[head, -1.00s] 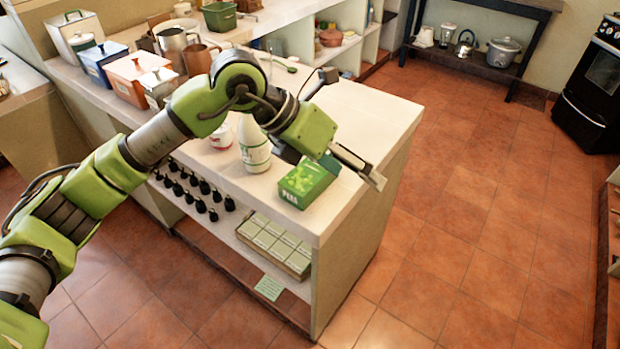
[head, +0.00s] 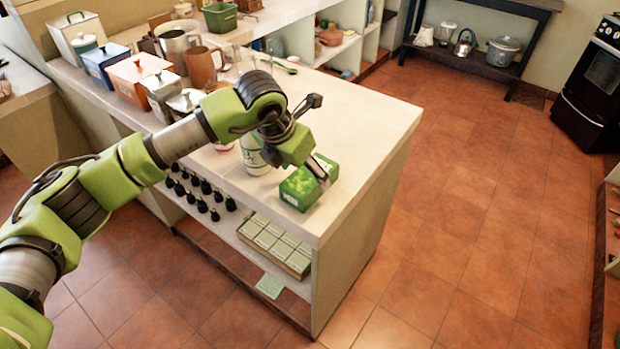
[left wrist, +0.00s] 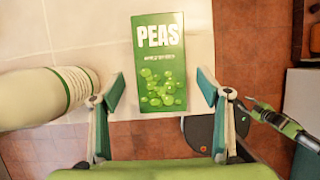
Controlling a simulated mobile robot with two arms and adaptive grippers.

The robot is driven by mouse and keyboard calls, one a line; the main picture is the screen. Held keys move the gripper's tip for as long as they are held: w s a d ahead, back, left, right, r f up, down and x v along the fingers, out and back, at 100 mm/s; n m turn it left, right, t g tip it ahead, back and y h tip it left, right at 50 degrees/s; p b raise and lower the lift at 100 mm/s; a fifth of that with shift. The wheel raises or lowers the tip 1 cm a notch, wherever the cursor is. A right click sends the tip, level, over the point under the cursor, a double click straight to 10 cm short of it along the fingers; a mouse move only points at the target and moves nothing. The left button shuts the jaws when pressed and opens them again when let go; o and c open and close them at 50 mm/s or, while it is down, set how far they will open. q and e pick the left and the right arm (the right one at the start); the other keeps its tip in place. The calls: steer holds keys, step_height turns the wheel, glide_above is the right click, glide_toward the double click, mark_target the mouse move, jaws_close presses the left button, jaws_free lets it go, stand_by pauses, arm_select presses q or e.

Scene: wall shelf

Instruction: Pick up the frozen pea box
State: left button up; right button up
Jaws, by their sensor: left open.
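The frozen pea box (head: 297,190) is green and lies on the white counter near its front corner. In the left wrist view the box (left wrist: 160,62) shows its PEAS label and lies between and just beyond the fingertips. My left gripper (head: 318,170) is above the box in the head view, partly covering it from above. In the left wrist view the left gripper (left wrist: 163,90) is open, with a finger on each side of the box's lower half and nothing held. Whether the fingers touch the box cannot be told.
A white bottle with a green label (head: 254,155) stands just left of the box; it also shows in the left wrist view (left wrist: 45,97), close to the left finger. The counter (head: 365,130) is clear behind and right of the box. Canisters (head: 135,78) and mugs stand farther back.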

mark_target(308, 176)
arm_select(q)
steer(key=p+x, duration=0.1)
steer(key=x, duration=0.3)
steer(key=shift+w+d+f, duration=0.15)
steer(key=shift+f, duration=0.1)
steer(key=shift+c, duration=0.3)
steer(key=c, duration=1.3)
steer(key=shift+r, duration=0.1)
steer(key=shift+c, duration=0.2)
